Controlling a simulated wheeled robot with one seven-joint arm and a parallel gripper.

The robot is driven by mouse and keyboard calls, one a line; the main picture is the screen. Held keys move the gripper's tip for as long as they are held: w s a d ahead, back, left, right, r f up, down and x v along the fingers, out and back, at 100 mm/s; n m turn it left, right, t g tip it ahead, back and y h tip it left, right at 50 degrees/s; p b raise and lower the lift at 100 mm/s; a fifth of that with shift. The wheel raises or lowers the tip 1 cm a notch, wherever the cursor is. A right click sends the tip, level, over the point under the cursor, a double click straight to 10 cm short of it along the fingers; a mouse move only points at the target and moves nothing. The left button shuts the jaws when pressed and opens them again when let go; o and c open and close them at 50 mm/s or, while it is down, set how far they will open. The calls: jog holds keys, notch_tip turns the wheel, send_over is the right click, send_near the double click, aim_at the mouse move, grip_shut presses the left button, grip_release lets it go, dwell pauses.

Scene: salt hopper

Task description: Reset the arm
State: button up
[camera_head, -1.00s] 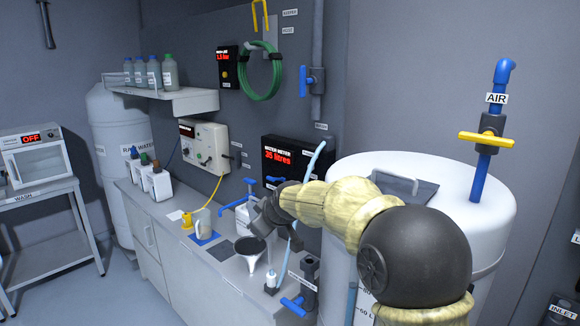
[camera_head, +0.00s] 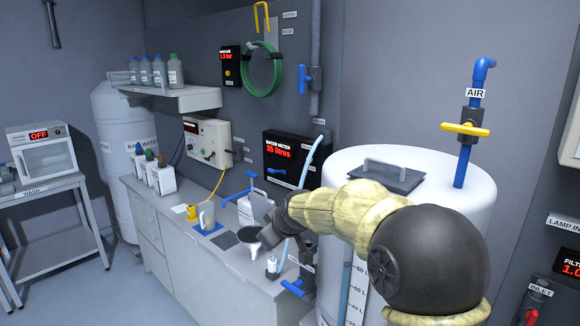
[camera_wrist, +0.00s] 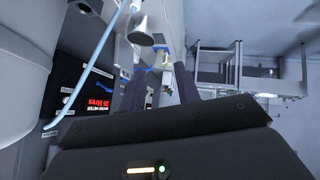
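My arm, in a yellow sleeve, reaches across the right of the head view. The funnel also shows in the wrist view (camera_wrist: 140,36), beyond the fingers.
A big white tank (camera_head: 405,168) with a blue air pipe (camera_head: 463,165) stands close to my arm. A pale blue hose (camera_head: 311,158) hangs beside it.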

jog(key=s+d+f+m+g+h, duration=0.1)
jog(key=s+d+f+m, duration=0.2)
jog(key=s, duration=0.6)
jog(key=s+d+f+m+g+h, duration=0.1)
jog(key=s+d+f+m+g, duration=0.1)
jog(key=s+d+f, duration=0.5)
jog(key=s+d+f+m+g+h, duration=0.2)
jog(key=s+d+f+m, duration=0.3)
jog(key=s+d, duration=0.4)
jog(key=s, duration=0.4)
jog(key=shift+d, duration=0.25)
jog(key=shift+s+a, duration=0.1)
jog(key=shift+s, duration=0.1)
jog(key=shift+w, duration=0.25)
